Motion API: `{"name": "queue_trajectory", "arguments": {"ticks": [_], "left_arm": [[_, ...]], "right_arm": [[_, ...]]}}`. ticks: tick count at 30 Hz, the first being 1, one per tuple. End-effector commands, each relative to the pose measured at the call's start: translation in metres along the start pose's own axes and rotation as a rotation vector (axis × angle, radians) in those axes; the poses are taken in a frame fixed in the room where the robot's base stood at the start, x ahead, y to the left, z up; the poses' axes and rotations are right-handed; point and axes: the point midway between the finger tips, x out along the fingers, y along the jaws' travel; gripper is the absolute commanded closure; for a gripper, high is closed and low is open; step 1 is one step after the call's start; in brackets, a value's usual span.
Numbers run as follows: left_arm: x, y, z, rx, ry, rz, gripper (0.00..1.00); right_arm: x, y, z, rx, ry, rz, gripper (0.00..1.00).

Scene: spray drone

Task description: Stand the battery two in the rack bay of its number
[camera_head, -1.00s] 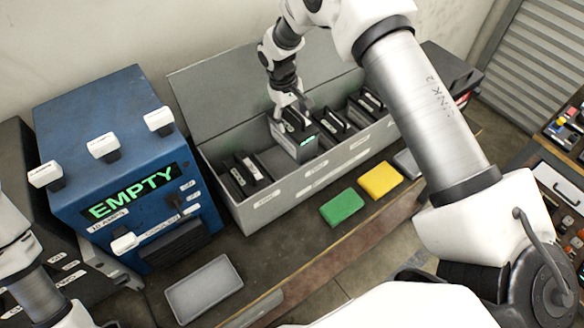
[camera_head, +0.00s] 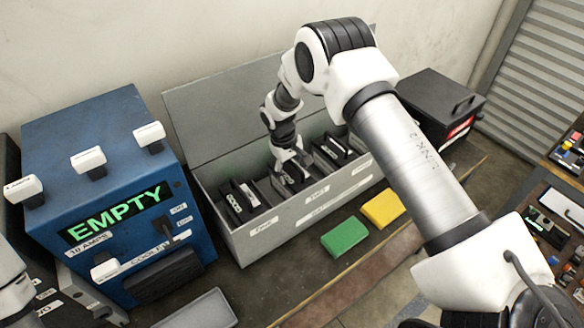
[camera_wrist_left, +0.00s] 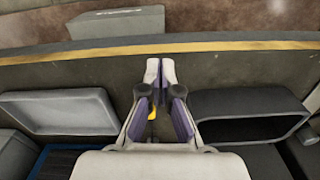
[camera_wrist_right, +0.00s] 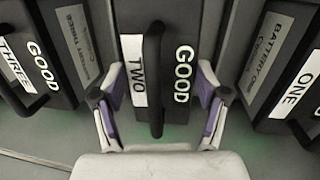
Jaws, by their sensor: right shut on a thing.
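Battery two (camera_wrist_right: 180,70) is a dark block with a black handle and the words TWO and GOOD, seen in the right wrist view. My right gripper (camera_wrist_right: 158,92) is shut on it, one finger on each side. In the head view my right gripper (camera_head: 291,168) is down in the middle of the grey rack (camera_head: 300,215), and battery two is upright and low there, largely hidden by it. Whether its base touches the bay floor cannot be told. My left gripper (camera_wrist_left: 158,75) is empty with its fingertips together.
Battery three (camera_wrist_right: 40,60) and battery one (camera_wrist_right: 300,95) stand on either side of battery two. A blue tester (camera_head: 120,180) reading EMPTY stands left of the rack. Green (camera_head: 344,236) and yellow (camera_head: 383,208) blocks lie in front; a grey tray (camera_head: 200,312) is nearer.

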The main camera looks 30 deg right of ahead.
Motion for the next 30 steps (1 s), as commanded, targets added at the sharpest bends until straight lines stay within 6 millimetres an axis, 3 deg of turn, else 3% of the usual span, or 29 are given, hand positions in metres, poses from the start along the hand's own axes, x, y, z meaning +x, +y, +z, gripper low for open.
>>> {"name": "queue_trajectory", "arguments": {"ticks": [1, 3, 16, 20, 30], "left_arm": [[0.000, 0.000, 0.000, 0.000, 0.000, 0.000, 1.00], [0.000, 0.000, 0.000, 0.000, 0.000, 0.000, 1.00], [-0.006, 0.000, 0.000, 0.000, 0.000, 0.000, 1.00], [-0.020, 0.000, 0.000, 0.000, 0.000, 0.000, 1.00], [-0.069, 0.001, 0.000, 0.000, 0.000, 0.000, 1.00]], "right_arm": [[0.001, 0.000, 0.000, 0.000, 0.000, 0.000, 0.20], [0.000, 0.000, 0.000, 0.000, 0.000, 0.000, 0.01], [-0.008, 0.000, 0.000, 0.000, 0.000, 0.000, 0.01], [-0.032, 0.001, 0.000, 0.000, 0.002, 0.000, 0.01], [-0.114, 0.001, 0.001, -0.001, 0.001, 0.001, 0.01]]}}
